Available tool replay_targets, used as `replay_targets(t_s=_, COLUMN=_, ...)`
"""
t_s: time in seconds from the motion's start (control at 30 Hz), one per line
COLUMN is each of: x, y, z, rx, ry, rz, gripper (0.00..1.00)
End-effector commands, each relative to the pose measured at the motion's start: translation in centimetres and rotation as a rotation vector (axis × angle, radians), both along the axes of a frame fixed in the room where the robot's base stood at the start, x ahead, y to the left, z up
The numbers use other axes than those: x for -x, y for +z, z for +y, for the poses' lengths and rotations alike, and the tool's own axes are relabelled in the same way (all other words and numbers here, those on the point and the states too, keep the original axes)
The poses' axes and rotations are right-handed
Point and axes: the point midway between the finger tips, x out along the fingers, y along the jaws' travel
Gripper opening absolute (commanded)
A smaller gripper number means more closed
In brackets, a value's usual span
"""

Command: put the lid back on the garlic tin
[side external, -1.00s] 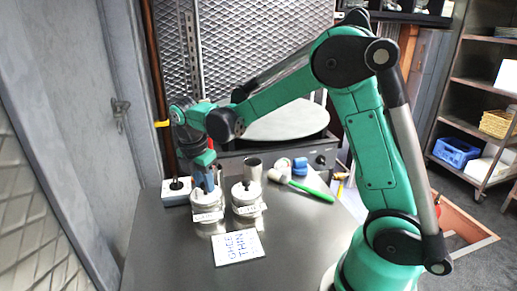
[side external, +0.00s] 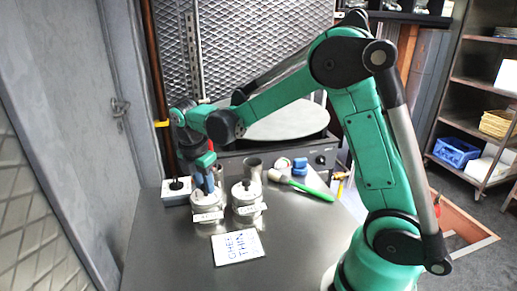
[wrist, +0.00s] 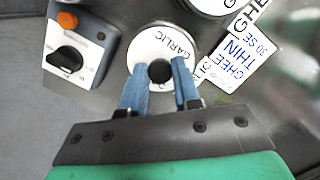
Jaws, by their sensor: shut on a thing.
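My gripper (wrist: 160,68) points down, with its blue fingers on either side of the black knob (wrist: 159,73) of a pale round lid (wrist: 147,47). The word GARLIC shows on the white surface beside the knob. In the side view my gripper (side external: 206,184) is over the left tin, the garlic tin (side external: 208,226), a silver tin with a white label. The lid is at the tin's top. My fingers partly hide that join, so I cannot tell whether it is fully seated.
A second lidded tin (side external: 247,203) stands close on the right, with a steel cup (side external: 253,166) behind. A switch box (side external: 176,192) is at the left. A GHEE THIN card (side external: 238,248) lies in front. A green-handled brush (side external: 304,187) lies right.

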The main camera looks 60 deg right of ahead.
Motion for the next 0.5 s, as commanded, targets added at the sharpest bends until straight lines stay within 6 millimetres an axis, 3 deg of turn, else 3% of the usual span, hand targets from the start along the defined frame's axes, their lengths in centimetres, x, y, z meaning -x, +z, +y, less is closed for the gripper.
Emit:
replay_targets(t_s=0.17, x=0.00, y=0.00, z=0.00, rx=0.000, ry=0.000, rz=0.000, gripper=0.00)
replay_targets(t_s=0.2, x=0.00, y=0.00, z=0.00, rx=0.000, ry=0.000, rz=0.000, gripper=0.29)
replay_targets(t_s=0.33, x=0.00, y=0.00, z=0.00, rx=0.000, ry=0.000, rz=0.000, gripper=0.63)
replay_targets(t_s=0.5, x=0.00, y=0.00, z=0.00, rx=0.000, ry=0.000, rz=0.000, gripper=0.63)
